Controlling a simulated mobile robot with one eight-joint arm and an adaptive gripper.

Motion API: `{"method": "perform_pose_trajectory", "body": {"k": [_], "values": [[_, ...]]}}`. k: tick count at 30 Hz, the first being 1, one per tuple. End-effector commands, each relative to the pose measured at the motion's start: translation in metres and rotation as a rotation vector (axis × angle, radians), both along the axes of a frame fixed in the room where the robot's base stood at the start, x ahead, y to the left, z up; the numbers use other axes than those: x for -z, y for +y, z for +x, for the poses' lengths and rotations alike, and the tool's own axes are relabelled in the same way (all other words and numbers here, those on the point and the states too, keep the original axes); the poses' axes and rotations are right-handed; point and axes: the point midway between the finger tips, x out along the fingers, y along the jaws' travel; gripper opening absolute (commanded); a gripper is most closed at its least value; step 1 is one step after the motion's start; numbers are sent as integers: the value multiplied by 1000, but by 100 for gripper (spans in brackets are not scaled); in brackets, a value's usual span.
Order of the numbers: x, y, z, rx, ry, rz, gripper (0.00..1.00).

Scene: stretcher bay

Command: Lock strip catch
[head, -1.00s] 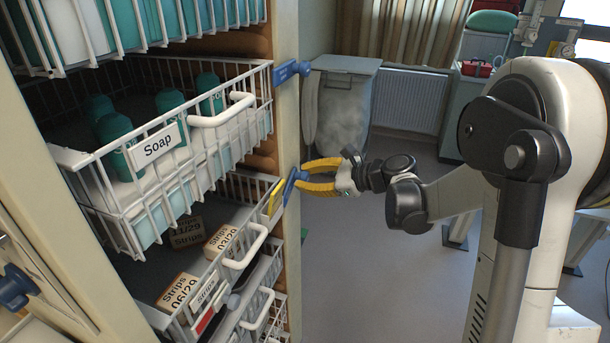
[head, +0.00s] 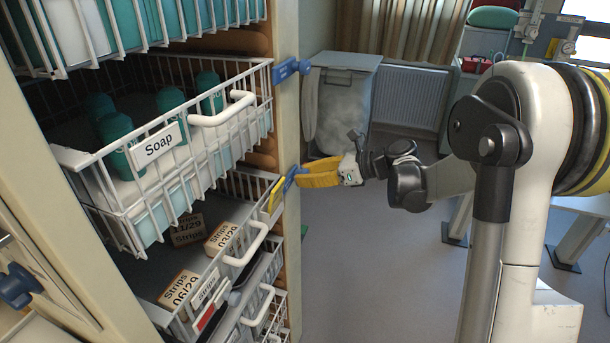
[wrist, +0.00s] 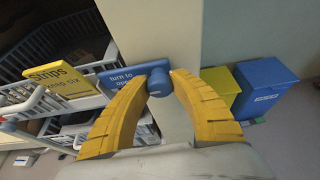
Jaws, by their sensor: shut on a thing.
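The strip catch (head: 289,183) is a blue turning lever with a round knob on the cabinet's front post, beside the strips basket. In the wrist view the catch (wrist: 118,78) reads "turn to" with more text partly hidden; its plate reaches left from the knob towards the basket's corner. In the head view it slants down and left. My gripper (head: 301,177) has yellow curved fingers shut on the knob, one on each side in the wrist view. The strips basket (head: 248,255) is white wire, with a yellow card (wrist: 58,78) reading "Strips", and holds several strips boxes.
The soap basket (head: 120,215) sits above, sticking out, with its own blue catch (head: 290,69) on the post. Further baskets are below. A yellow bin (wrist: 220,90) and a blue bin (wrist: 265,88) stand on the floor. The floor right of the cabinet is mostly clear.

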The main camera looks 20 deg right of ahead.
Motion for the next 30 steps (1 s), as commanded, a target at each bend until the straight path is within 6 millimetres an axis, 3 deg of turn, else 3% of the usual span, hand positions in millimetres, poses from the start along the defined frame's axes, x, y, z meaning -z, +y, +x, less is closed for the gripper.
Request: {"method": "perform_pose_trajectory", "body": {"k": [8,9,11,22,30], "values": [[1,0,-1,-1,1,-1,0],[1,0,-1,0,1,-2,35],[1,0,0,0,1,-2,51],[-1,-4,-3,2,0,-1,51],[-21,-43,-30,5,0,0,51]]}}
